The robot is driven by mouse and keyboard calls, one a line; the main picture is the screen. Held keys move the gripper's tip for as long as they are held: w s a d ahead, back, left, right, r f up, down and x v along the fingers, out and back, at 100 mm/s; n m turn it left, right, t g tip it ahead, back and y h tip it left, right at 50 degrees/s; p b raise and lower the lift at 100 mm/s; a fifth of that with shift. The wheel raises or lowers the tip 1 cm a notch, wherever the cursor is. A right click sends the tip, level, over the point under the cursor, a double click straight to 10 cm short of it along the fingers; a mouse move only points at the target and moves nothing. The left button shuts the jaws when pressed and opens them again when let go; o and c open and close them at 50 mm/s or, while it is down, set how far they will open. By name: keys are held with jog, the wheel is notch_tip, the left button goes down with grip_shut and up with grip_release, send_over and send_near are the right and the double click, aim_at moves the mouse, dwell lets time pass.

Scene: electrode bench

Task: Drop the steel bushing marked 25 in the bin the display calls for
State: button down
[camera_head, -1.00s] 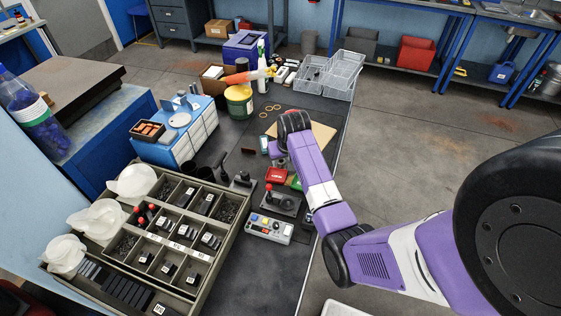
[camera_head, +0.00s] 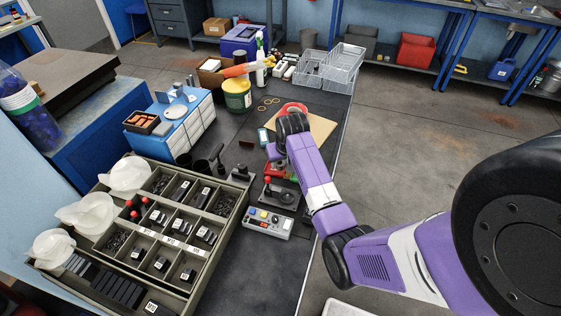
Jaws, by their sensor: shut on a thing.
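My arm reaches in from the right, and its dark wrist (camera_head: 292,124) is over the wooden board (camera_head: 322,127). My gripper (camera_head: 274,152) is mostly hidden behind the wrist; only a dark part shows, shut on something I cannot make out. I cannot pick out the steel bushing marked 25. A small device with a pale screen (camera_head: 263,136) stands left of the wrist, its content unreadable. A red bin-like thing (camera_head: 270,170) lies below the wrist, partly covered, with green beside it. A red round thing (camera_head: 292,106) shows behind the wrist.
A sectioned tray (camera_head: 225,235) with dark labelled parts fills the left front. A grey control box (camera_head: 268,222) and a red-knobbed lever (camera_head: 267,181) stand between tray and arm. A yellow-green tub (camera_head: 237,95) and wire baskets (camera_head: 343,66) stand behind. The front mat is clear.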

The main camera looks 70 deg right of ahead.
jog(key=shift+f+b, duration=0.45)
jog(key=shift+f, duration=0.4)
dwell(0.7)
jog(key=c, duration=0.9)
grip_release()
jog(key=v, duration=0.7)
jog(key=shift+s+a+r, duration=0.1)
jog(key=shift+r, duration=0.25)
